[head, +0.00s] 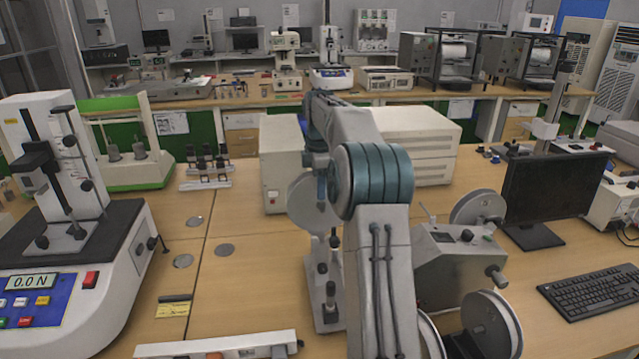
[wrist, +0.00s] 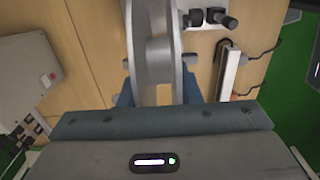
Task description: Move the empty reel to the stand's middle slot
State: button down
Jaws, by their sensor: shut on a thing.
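My gripper (wrist: 157,96) is shut on a pale grey reel (wrist: 158,55) with bare flanges and no visible winding. In the head view the reel (head: 308,207) hangs above the bench, partly behind my arm, and the fingers are mostly hidden. Other pale reels stand upright at the lower right: one (head: 491,325) at the front, and another (head: 430,340) mostly behind my arm. The stand itself is largely hidden or cut off by the frame, and I cannot make out its middle slot.
A grey winder box (head: 455,262) with a reel (head: 478,208) stands right of my arm. A grey upright fixture (head: 327,285) is below the held reel. Beige instruments (head: 425,140) stand behind, a force tester (head: 75,250) at left. Bench between is mostly clear.

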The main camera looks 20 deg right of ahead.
aim_at(320, 205)
jog(key=shift+f+b, duration=1.6)
jog(key=shift+f, duration=1.5)
jog(key=shift+r, duration=0.1)
